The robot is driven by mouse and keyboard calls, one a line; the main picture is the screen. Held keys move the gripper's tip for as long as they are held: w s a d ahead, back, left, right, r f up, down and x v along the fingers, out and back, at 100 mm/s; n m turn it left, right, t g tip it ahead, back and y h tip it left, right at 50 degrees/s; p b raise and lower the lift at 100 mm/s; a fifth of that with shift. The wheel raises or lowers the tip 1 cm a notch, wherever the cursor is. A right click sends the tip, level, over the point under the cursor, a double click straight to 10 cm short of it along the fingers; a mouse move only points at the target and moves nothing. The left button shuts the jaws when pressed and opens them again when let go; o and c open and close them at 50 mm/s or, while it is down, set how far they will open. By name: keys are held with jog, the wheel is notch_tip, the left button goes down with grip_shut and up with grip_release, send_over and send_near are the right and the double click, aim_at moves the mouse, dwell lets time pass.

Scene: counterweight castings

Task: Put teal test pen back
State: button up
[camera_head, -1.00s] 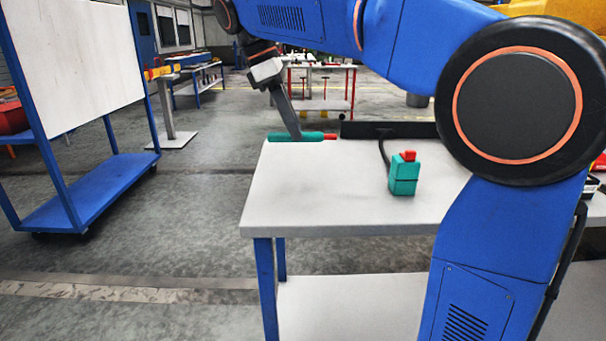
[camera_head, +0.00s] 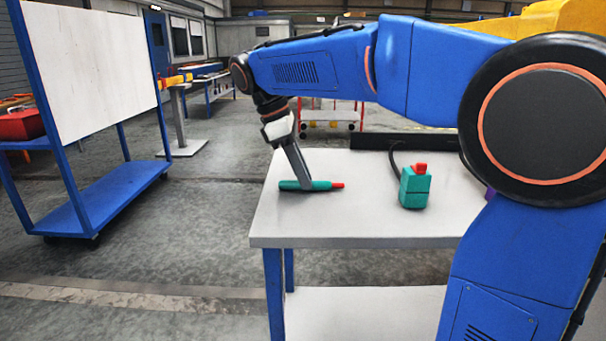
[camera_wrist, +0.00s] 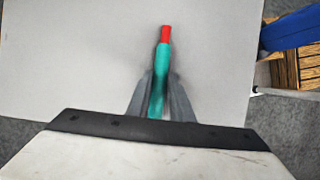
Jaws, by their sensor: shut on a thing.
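The teal test pen (camera_head: 318,185) has a red tip and lies level across my gripper (camera_head: 304,183) in the head view. My gripper is shut on it, near its middle. In the wrist view the teal pen (camera_wrist: 163,72) points up between the two grey fingers (camera_wrist: 160,100), its red end farthest from them. The pale worktable (camera_head: 330,222) is under the pen; I cannot tell whether the pen touches it. A teal block-shaped tester (camera_head: 414,188) with a red top and a black cable stands to the right of the pen on the table.
A long black bar (camera_head: 400,142) runs along the table's back edge. A blue cart (camera_head: 95,200) with a white panel stands on the left. The table's front left is clear. A wooden crate (camera_wrist: 296,68) shows beyond the table edge in the wrist view.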

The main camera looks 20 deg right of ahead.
jog(key=o, duration=0.9)
jog(key=shift+f, duration=0.1)
jog(key=v, duration=1.2)
